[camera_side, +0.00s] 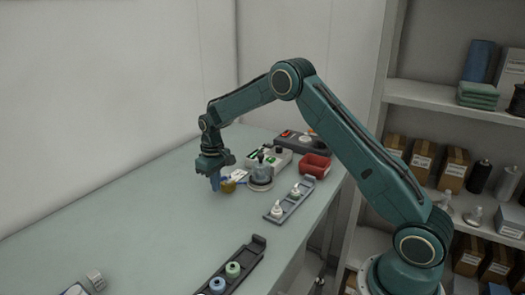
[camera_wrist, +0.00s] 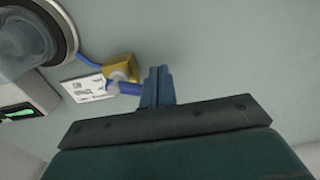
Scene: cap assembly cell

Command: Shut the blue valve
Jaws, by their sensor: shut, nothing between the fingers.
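The valve is a small brass-yellow block (camera_wrist: 122,66) with a grey hub and a blue lever (camera_wrist: 126,88). In the wrist view the lever reaches from the hub toward my fingers. A blue hose runs from the block to a round clear vessel. In the side view the yellow valve body (camera_side: 229,187) sits on the bench just right of my fingers. My gripper (camera_side: 215,184) points down, shut and empty. In the wrist view its closed fingertips (camera_wrist: 158,73) are right beside the lever's end; I cannot tell whether they touch it.
A white printed card (camera_wrist: 95,88) lies beside the valve. The clear vessel (camera_side: 260,178) and a white box (camera_side: 280,158) stand to the right, with a red bin (camera_side: 314,165) beyond. Racks with caps (camera_side: 290,203) lie nearer the front edge. The bench left of my gripper is clear.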

